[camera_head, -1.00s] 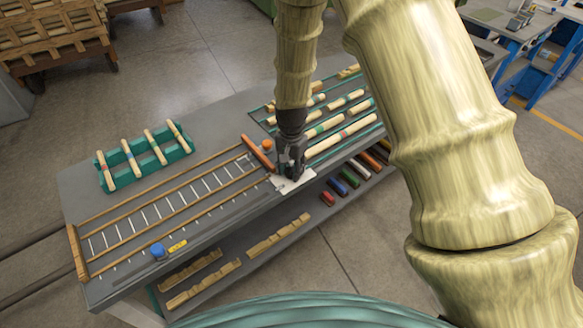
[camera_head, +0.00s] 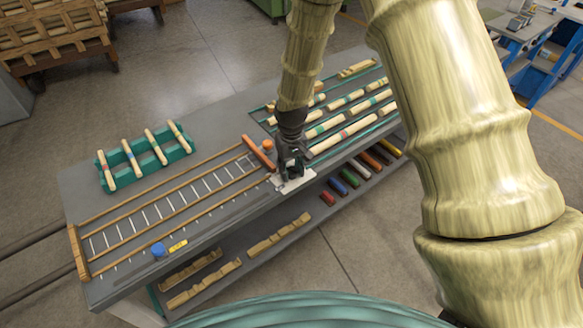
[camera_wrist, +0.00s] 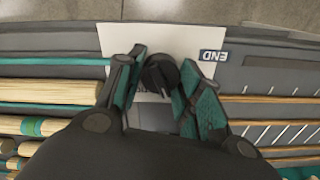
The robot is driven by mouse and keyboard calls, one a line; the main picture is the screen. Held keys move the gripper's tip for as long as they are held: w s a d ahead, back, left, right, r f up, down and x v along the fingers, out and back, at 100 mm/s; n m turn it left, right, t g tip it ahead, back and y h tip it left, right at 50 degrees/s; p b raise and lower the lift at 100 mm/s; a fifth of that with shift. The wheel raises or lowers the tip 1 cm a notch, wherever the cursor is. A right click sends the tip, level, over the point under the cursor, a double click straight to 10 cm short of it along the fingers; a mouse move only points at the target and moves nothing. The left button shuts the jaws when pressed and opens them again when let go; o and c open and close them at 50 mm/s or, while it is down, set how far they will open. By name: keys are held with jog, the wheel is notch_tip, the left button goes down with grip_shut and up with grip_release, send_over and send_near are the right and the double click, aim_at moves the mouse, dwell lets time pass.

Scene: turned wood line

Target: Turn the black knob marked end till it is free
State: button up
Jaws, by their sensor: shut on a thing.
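In the head view my gripper (camera_head: 288,172) stands over the white plate (camera_head: 296,184) at the bench's front edge and hides the knob there.
A wooden rail frame with ladder-like marks (camera_head: 165,205) lies left of my gripper, with a blue knob (camera_head: 158,249) near it. A teal rack (camera_head: 150,158) holds several turned pieces. More turned pieces (camera_head: 345,135) lie to the right. An orange bar (camera_head: 259,153) is close behind.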

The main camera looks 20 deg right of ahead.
aim_at(292, 168)
jog(key=shift+n, duration=2)
jog(key=shift+o, duration=0.2)
jog(key=shift+c, duration=0.2)
jog(key=o, duration=1)
jog(key=shift+o, duration=0.2)
notch_tip(292, 168, up, 12)
jog(key=shift+d, duration=0.1)
